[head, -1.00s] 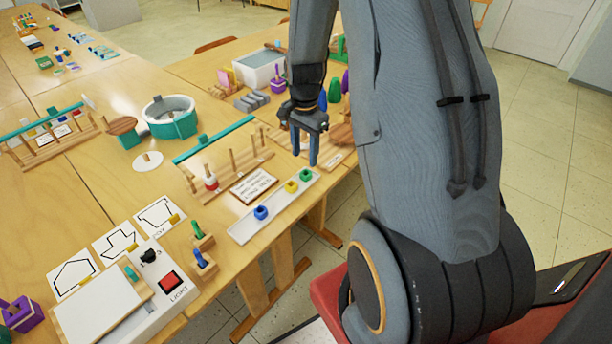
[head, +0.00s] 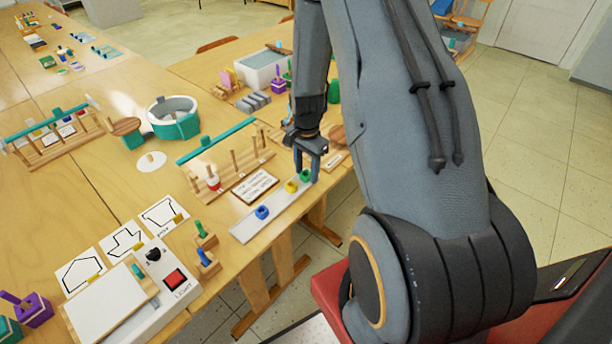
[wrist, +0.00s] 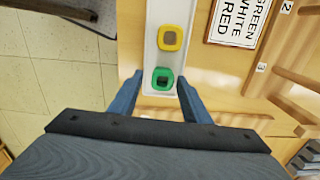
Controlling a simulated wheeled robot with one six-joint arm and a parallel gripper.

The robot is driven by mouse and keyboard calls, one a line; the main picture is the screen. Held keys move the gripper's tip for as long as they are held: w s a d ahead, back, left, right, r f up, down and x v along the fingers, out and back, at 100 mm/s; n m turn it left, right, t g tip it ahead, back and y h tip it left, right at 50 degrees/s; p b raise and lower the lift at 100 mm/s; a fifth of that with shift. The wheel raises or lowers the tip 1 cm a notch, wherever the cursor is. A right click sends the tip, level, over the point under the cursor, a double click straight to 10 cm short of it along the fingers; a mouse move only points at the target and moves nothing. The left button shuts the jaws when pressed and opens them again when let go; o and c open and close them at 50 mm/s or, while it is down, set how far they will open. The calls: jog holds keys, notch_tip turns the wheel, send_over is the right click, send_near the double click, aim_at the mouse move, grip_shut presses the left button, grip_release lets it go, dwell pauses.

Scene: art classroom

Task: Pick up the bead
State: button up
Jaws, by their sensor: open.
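Three beads sit in a row on a white tray (head: 246,229) at the table's front edge: a blue bead (head: 262,212), a yellow bead (head: 291,187) and a green bead (head: 305,176). My gripper (head: 312,178) is open above the tray's far end, by the green bead. In the wrist view, the green bead (wrist: 162,79) lies between and just beyond my open fingertips (wrist: 160,82), and the yellow bead (wrist: 171,38) is farther along the tray. The blue bead is out of the wrist view. The fingers hold nothing.
A peg rack (head: 232,168) with a red and white bead on one peg stands behind the tray. A card (head: 254,186) reading green, white, red lies between them. A light box (head: 150,300) is at the front left. Floor lies beyond the table's edge.

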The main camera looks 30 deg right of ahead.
jog(key=c, duration=0.9)
jog(key=shift+r, duration=0.15)
jog(key=shift+c, duration=0.2)
notch_tip(320, 180, up, 10)
jog(key=b, duration=0.2)
jog(key=shift+b, duration=0.3)
